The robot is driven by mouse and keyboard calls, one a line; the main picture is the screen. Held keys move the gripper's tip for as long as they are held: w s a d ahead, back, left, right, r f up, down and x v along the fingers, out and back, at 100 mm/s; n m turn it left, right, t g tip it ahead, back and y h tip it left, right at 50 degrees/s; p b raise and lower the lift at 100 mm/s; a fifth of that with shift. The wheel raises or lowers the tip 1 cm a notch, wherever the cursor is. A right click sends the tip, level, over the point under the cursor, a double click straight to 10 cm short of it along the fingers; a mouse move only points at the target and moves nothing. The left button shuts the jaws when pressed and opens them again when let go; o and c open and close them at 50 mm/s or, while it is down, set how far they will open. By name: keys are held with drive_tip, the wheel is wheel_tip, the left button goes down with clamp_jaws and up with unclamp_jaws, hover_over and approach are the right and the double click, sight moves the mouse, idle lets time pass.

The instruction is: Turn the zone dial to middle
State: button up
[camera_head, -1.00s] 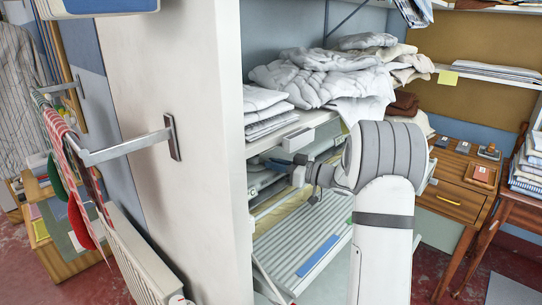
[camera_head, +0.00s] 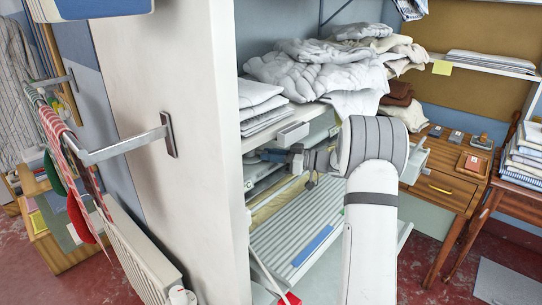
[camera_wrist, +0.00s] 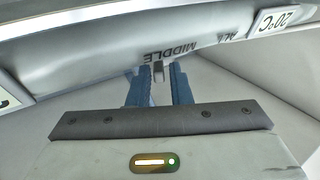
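The zone dial (camera_wrist: 158,71) shows in the wrist view as a small grey tab below a pale panel. The words MIDDLE (camera_wrist: 178,54) and ALL are printed upside down beside it, with MIDDLE nearest the tab. My gripper (camera_wrist: 160,72) has its two blue fingers apart, one on each side of the tab, with a narrow gap visible. Whether either finger touches it is unclear. In the head view, my gripper (camera_head: 268,155) reaches in at the left end of the ironer (camera_head: 300,235), under the shelf. The dial cannot be made out in the head view.
A shelf with folded white linen (camera_head: 262,105) and a rumpled white pile (camera_head: 315,72) is just above my arm. A white wall panel (camera_head: 175,150) stands close on the left.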

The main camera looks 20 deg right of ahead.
drive_tip(key=shift+o, duration=1.4)
drive_tip(key=shift+d, duration=0.15)
drive_tip(key=v, duration=0.7)
drive_tip(key=shift+s+d, duration=0.2)
